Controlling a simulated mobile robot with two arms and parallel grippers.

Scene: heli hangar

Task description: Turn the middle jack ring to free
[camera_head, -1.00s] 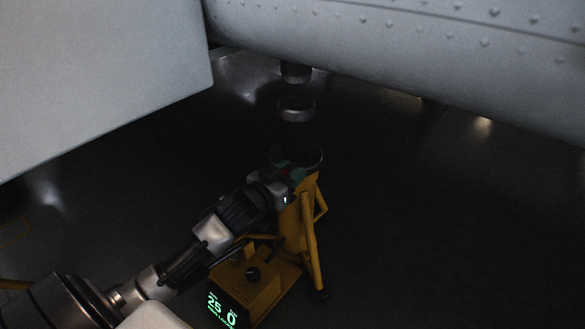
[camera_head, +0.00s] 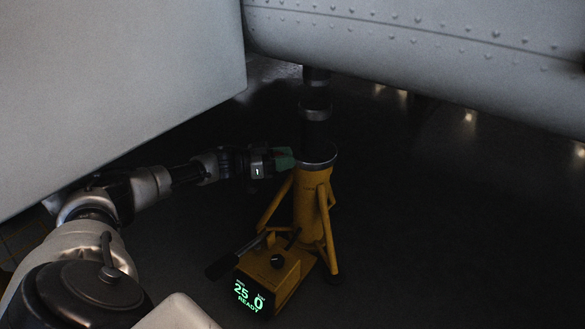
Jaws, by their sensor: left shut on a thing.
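The yellow tripod jack (camera_head: 307,205) stands under the grey aircraft body. The metallic jack ring (camera_head: 318,156) sits around the top of its column, below a dark ram (camera_head: 316,125) that rises to the body. My left gripper (camera_head: 283,159) comes in from the left at ring height and is shut at the ring's left edge, around a green piece there. Its fingertips are dark and hard to make out. The jack's display (camera_head: 253,296) glows green and reads 25, 0 and READY. My right gripper is not in view.
The yellow pump box (camera_head: 275,268) with a black knob and a dark lever (camera_head: 235,257) stands in front of the jack. A large grey panel (camera_head: 110,90) hangs at the upper left and the riveted body (camera_head: 420,55) overhead. The dark floor to the right is clear.

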